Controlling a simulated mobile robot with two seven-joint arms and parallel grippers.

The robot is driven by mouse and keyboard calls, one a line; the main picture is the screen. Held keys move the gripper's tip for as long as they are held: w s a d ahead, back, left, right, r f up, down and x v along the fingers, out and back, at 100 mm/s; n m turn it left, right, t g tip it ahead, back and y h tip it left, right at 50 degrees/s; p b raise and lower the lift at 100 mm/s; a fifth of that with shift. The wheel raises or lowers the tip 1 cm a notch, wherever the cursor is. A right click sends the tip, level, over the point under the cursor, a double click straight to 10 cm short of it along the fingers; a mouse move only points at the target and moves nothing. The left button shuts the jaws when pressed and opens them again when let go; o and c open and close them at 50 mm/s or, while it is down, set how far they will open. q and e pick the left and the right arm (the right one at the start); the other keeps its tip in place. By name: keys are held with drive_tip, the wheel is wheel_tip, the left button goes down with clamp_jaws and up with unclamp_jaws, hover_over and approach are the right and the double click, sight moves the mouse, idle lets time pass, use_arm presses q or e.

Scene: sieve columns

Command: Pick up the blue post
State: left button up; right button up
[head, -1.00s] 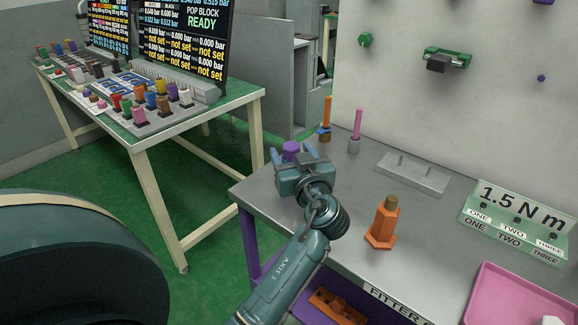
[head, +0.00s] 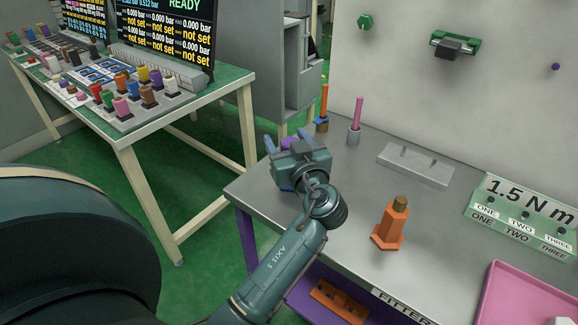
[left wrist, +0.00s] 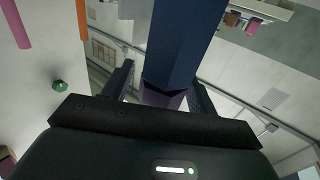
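The blue post (left wrist: 185,40) shows large in the left wrist view, a dark blue body with a purple end (left wrist: 160,97) between my fingers. In the head view only its purple top (head: 288,144) shows, near the far left of the grey bench; my gripper hides the body. My left gripper (head: 289,142) is at the post, with one finger on each side. In the left wrist view (left wrist: 162,85) a gap shows between the left finger and the post, so it looks open; contact on the right is unclear. My right gripper is not in view.
Behind the gripper stand an orange post (head: 324,103) with a blue collar and a pink post (head: 357,118). A grey pegged block (head: 415,165), an orange hexagonal-based piece (head: 391,225), a green label stand (head: 525,215) and a pink tray (head: 525,300) are to the right.

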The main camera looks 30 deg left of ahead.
use_arm(q)
clamp_jaws()
idle(0.4)
